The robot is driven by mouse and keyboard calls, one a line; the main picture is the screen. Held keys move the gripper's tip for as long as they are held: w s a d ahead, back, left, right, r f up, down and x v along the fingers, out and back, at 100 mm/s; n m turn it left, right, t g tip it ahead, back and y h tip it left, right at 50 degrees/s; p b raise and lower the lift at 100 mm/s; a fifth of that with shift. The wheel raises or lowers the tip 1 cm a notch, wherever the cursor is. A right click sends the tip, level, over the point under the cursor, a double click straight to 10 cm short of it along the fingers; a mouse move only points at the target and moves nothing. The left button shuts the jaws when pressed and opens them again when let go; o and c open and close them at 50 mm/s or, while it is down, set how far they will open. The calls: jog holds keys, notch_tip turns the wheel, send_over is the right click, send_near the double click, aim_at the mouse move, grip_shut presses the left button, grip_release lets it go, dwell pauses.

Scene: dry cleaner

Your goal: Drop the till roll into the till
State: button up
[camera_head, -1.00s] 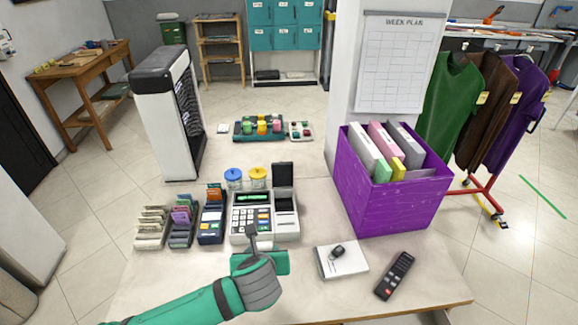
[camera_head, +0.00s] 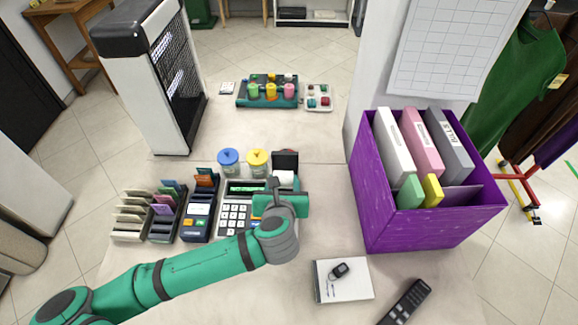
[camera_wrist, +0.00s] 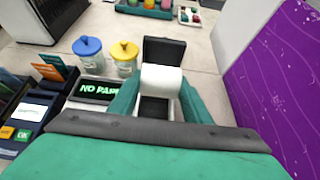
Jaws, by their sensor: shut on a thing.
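The till (camera_head: 234,215) stands on the counter with its printer lid up. Its display reads "NO PAP…" in the wrist view (camera_wrist: 96,89), the rest being cut off. The white till roll (camera_wrist: 161,79) is between my gripper's fingers (camera_wrist: 157,98), which are shut on it. It is over or at the dark printer bay (camera_wrist: 153,109), in front of the raised lid (camera_wrist: 164,50); I cannot tell whether it touches the bay. In the head view my gripper (camera_head: 284,190) covers the till's right part, and only a bit of the roll (camera_head: 285,178) shows.
Blue-lidded (camera_head: 228,162) and yellow-lidded (camera_head: 257,162) jars stand behind the till. A card terminal (camera_head: 199,216) is at its left. A purple box of binders (camera_head: 405,232) stands to the right.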

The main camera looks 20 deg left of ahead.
jog(key=shift+w+f, duration=0.15)
jog(key=shift+w, duration=0.15)
jog(key=shift+f, duration=4.15)
